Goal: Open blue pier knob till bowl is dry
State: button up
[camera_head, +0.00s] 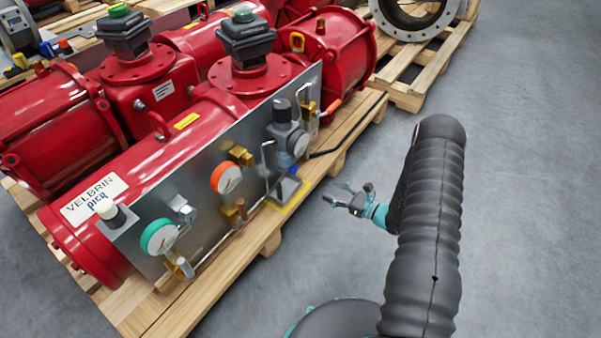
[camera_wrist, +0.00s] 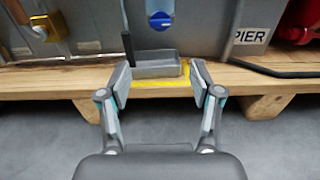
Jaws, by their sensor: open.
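The blue knob (camera_wrist: 160,21) shows near the top of the wrist view, beside the PIER label (camera_wrist: 251,37). In the head view the blue knob (camera_head: 293,170) is small, low under the grey regulator unit (camera_head: 284,128). A bluish bowl (camera_head: 299,144) shows on that unit; whether liquid is in it I cannot tell. A small grey tray (camera_wrist: 155,70) sits below the knob on the pallet. My gripper (camera_head: 347,193) is open and empty, out in front of the panel and apart from the knob. In the wrist view its fingers (camera_wrist: 160,76) frame the tray from nearer the camera.
A wooden pallet (camera_head: 215,283) carries red actuators and the grey panel (camera_head: 133,240) with gauges, fittings and pipes. A yellow outline (camera_head: 287,206) edges the tray. A black hose (camera_wrist: 270,70) lies right of the tray. Bare grey floor (camera_head: 520,180) is clear to the right.

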send_near(294, 170)
jog(key=x, duration=0.8)
jog(key=shift+w+d+f, duration=0.2)
jog(key=shift+d+f, duration=0.05)
jog(key=shift+f, duration=0.05)
jog(key=c, duration=1.1)
jog(key=shift+c, duration=0.2)
